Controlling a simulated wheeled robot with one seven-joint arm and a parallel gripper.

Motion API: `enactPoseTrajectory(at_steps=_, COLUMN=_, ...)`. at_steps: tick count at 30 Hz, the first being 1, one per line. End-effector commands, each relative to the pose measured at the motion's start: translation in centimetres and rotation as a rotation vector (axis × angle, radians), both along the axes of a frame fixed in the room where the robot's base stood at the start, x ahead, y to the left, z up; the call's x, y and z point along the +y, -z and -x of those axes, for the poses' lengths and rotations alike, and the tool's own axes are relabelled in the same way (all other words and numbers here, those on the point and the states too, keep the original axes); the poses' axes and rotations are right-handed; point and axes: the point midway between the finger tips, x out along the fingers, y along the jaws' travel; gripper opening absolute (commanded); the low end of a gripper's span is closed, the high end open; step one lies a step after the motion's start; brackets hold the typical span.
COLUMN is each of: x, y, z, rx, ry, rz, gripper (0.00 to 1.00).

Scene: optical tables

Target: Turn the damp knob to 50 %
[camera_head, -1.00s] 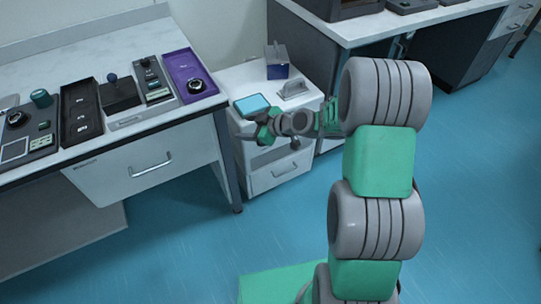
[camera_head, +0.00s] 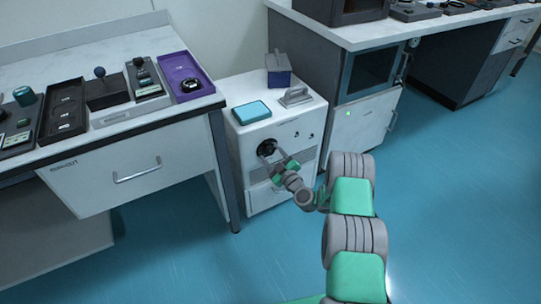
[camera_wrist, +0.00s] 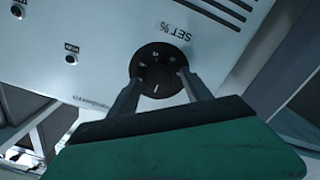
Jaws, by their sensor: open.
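A round black knob (camera_head: 267,147) sits on the front of a white cabinet (camera_head: 252,180). In the wrist view the knob (camera_wrist: 158,66) has white marks and a light pointer line, with "SET %" printed beside it. I cannot read the word "damp" on it. My gripper (camera_head: 277,162) is at the cabinet front. In the wrist view its two fingers (camera_wrist: 160,86) are apart, one on each side of the knob. I cannot tell whether they touch it. The fingertips overlap the knob's lower edge.
Two small black fittings sit on the same panel, one of them in the wrist view (camera_wrist: 71,59). A blue pad (camera_head: 252,111), a grey handled object (camera_head: 295,97) and a dark blue box (camera_head: 278,70) stand on the cabinet. A bench (camera_head: 120,170) is at left; open floor lies in front.

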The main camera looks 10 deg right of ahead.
Motion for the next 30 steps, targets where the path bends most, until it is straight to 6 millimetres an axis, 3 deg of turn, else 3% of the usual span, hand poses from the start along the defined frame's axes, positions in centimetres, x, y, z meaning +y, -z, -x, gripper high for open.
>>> enactPoseTrajectory(at_steps=9, x=0.16, y=-0.05, z=-0.69, rx=0.0, ry=0.001, rz=0.0, gripper=0.57)
enactPoseTrajectory(at_steps=30, x=0.19, y=-0.04, z=-0.66, rx=0.001, ry=0.001, rz=0.0, gripper=0.0)
